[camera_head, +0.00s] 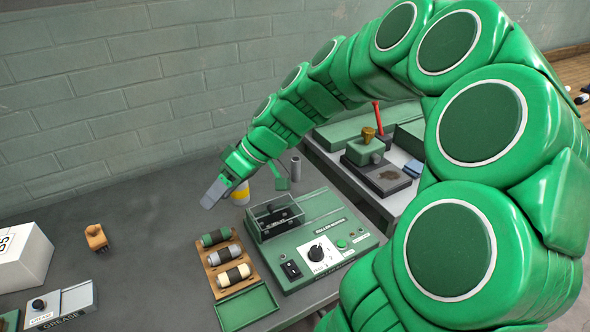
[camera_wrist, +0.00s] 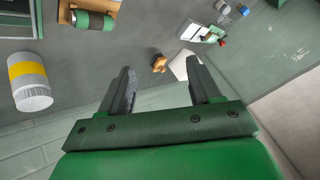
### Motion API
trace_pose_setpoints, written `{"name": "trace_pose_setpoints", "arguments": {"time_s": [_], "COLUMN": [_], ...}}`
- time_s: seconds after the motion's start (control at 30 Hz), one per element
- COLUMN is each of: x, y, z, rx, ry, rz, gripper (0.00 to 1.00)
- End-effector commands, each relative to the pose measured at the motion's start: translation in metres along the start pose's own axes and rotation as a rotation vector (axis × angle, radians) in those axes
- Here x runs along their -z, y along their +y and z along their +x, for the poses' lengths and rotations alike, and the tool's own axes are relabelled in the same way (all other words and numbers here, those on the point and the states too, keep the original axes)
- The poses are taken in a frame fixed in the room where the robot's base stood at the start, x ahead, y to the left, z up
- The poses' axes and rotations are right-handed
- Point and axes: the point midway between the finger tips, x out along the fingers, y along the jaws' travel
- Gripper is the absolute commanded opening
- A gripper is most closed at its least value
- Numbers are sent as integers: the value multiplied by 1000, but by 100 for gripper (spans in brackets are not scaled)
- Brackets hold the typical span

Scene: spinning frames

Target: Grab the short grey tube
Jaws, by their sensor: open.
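A short grey tube (camera_head: 295,168) stands upright on the grey bench in the head view, behind the green machine and to the right of my gripper. I cannot make the tube out in the wrist view. My gripper (camera_head: 211,195) is above the bench, to the left of the tube and apart from it. In the wrist view my gripper (camera_wrist: 159,80) has its two dark fingers wide apart, with nothing held between them.
A white bottle with a yellow band (camera_head: 240,193) stands close by my gripper. The green roller machine (camera_head: 318,238) and a wooden rack (camera_head: 222,258) of rolls are in front. A small orange-brown object (camera_head: 96,237) lies left. The bench's middle left is clear.

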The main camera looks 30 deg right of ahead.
Motion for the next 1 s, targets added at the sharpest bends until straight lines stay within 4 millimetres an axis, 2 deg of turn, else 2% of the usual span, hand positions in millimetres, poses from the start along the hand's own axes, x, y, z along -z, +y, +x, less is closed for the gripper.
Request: {"name": "trace_pose_setpoints", "arguments": {"time_s": [0.03, 0.27, 0.47, 0.67, 0.8, 0.9, 1.0], "x": [5, 20, 12, -17, -49, -72, -88], "y": [16, 91, 164, 244, 294, 322, 339], "z": [-3, -26, -50, -79, -97, -106, -114], "rx": [4, -32, -112, -240, -340, -402, -447], "ry": [42, 228, 374, 494, 550, 572, 585], "rz": [-11, -101, -156, -190, -202, -206, -210], "gripper": [63, 63, 63, 63, 63, 63, 63]}}
